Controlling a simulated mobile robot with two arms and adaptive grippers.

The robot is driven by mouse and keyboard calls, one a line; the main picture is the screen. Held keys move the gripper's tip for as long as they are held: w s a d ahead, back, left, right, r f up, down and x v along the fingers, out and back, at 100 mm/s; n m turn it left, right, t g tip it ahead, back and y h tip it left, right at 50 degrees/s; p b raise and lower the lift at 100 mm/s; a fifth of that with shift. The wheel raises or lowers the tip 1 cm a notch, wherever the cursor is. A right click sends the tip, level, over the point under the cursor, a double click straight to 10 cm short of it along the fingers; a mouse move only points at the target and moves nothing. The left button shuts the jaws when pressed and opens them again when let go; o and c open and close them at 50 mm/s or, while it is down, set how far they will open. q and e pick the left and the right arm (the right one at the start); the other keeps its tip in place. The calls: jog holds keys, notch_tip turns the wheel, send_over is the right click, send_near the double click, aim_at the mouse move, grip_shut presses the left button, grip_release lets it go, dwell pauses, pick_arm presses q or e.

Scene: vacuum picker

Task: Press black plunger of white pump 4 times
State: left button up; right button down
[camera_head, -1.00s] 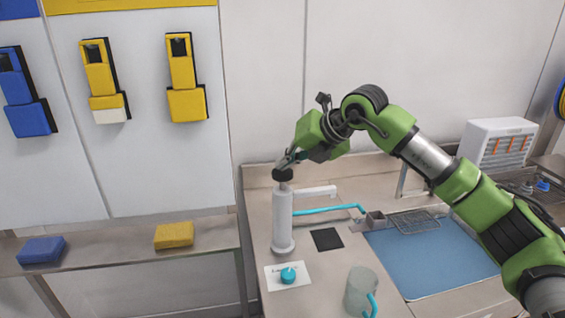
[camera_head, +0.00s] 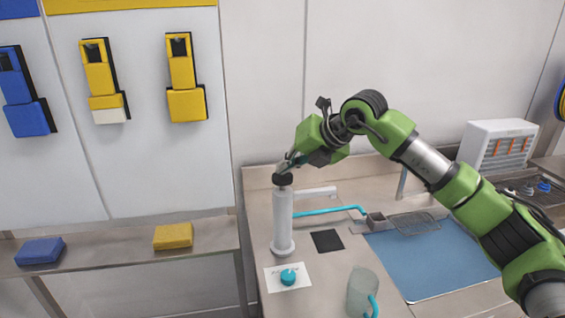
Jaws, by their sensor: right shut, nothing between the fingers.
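The white pump (camera_head: 282,218) stands upright on the counter, a tall white cylinder on a round base. Its black plunger (camera_head: 283,180) is on top. My right gripper (camera_head: 284,168) is shut and empty, with its fingertips at the top of the plunger; they look in contact, but a small gap cannot be ruled out. The fingers partly cover the plunger's top. My left gripper is not in view.
A light blue hose (camera_head: 330,209) runs right from behind the pump. A clear jug (camera_head: 361,291) with a blue handle, a white card (camera_head: 300,270) with a blue knob, and a black square (camera_head: 327,240) lie near the pump. A blue mat (camera_head: 440,262) is at right.

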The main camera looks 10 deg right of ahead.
jog(key=shift+f, duration=0.1)
jog(key=shift+w+r+p, duration=0.1)
jog(key=shift+r+p, duration=1.4)
jog(key=shift+r, duration=1.05)
jog(key=shift+r, duration=0.1)
jog(key=shift+r+p, duration=1.55)
jog(key=shift+r, duration=0.9)
